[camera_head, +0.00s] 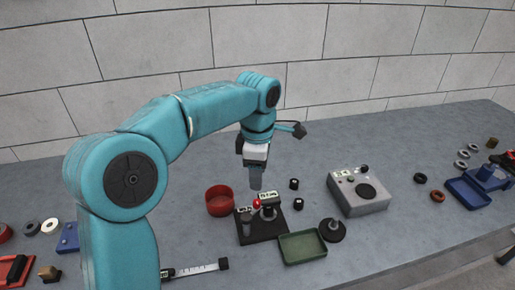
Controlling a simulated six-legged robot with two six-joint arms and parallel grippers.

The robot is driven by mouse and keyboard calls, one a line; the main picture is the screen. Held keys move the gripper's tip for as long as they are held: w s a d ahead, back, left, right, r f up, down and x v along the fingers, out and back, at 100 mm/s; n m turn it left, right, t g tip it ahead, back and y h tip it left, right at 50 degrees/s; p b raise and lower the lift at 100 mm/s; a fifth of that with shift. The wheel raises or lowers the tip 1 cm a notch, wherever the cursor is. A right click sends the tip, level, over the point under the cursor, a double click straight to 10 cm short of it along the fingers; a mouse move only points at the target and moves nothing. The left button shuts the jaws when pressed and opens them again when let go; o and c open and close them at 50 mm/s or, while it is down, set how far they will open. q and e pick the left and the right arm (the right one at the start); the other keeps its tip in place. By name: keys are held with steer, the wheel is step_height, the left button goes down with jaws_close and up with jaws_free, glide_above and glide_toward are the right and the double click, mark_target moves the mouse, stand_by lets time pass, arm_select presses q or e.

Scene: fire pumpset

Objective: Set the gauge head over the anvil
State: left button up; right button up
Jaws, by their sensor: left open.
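A small gauge stand with a black base plate (272,232) stands near the middle of the bench. A dark head with a pale label (268,199) and a red ball (257,203) sit on its upper part. A short grey post (246,227) rises at the base's left side; I cannot tell for certain whether it is the anvil. My left gripper (256,184) points down just above and behind the stand. It is open, with its fingers seen edge-on, and whether it touches the stand is unclear. My right gripper is not in view.
A red bowl (219,208) stands left of the stand and a green tray (303,260) in front. Small black cylinders (295,184) and a round dark piece (332,230) are close by. A grey box (358,208) stands to the right.

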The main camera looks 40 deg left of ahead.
arm_select(q)
step_height(320, 180, up, 7)
steer(key=p, duration=0.1)
steer(key=shift+r, duration=0.15)
stand_by(0.4)
